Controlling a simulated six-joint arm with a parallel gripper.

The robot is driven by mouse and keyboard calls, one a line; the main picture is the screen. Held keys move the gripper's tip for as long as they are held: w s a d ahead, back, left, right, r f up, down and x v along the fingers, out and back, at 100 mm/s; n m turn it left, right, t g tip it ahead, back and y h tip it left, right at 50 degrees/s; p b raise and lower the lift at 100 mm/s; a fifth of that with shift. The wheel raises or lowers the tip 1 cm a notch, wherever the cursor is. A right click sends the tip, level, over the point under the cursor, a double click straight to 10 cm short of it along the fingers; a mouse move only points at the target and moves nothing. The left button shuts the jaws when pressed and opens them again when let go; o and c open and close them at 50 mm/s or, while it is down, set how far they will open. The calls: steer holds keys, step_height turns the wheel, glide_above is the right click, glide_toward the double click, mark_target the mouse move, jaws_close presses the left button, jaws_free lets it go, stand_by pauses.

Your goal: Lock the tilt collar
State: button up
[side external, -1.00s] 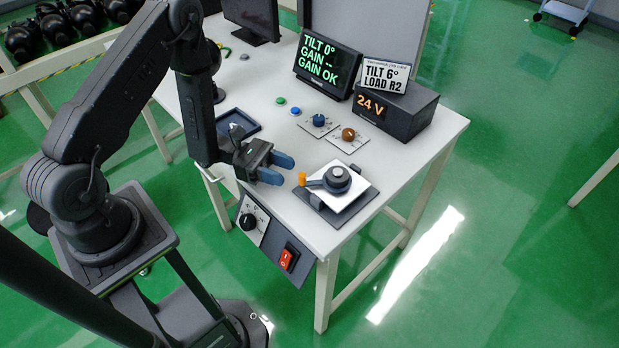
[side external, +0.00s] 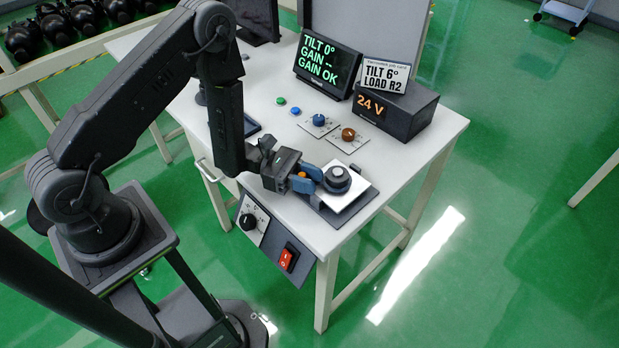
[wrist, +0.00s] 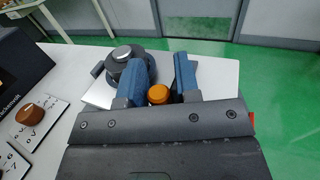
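The tilt collar (side external: 337,179) is a dark round hub on a white plate (side external: 352,207) near the table's front corner. In the wrist view the collar (wrist: 128,62) stands at upper left, partly covered by a blue finger. Its lever ends in an orange knob (side external: 302,175); most of the lever is hidden by my fingers. My gripper (side external: 312,179) is level beside the collar, its blue fingers reaching towards the hub. In the wrist view my gripper (wrist: 160,78) is open, with the orange knob (wrist: 158,94) between its fingers, nearer the left one. Whether either finger touches it I cannot tell.
A display (side external: 328,62) reads TILT 0°, GAIN --, GAIN OK. A card (side external: 385,76) reads TILT 6°, LOAD R2, on a 24 V box (side external: 397,110). Blue (side external: 319,120) and brown (side external: 348,134) knobs stand behind the collar. A red switch (side external: 288,258) is on the front panel.

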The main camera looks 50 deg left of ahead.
jaws_close()
steer(key=shift+w+a+m+g+h, duration=0.1)
steer(key=shift+a+m+g+h, duration=0.15)
steer(key=shift+m+g, duration=0.4)
steer(key=shift+o, duration=1.5)
jaws_free()
steer(key=shift+n, duration=0.25)
steer(key=v, duration=1.3)
steer(key=shift+a, duration=0.35)
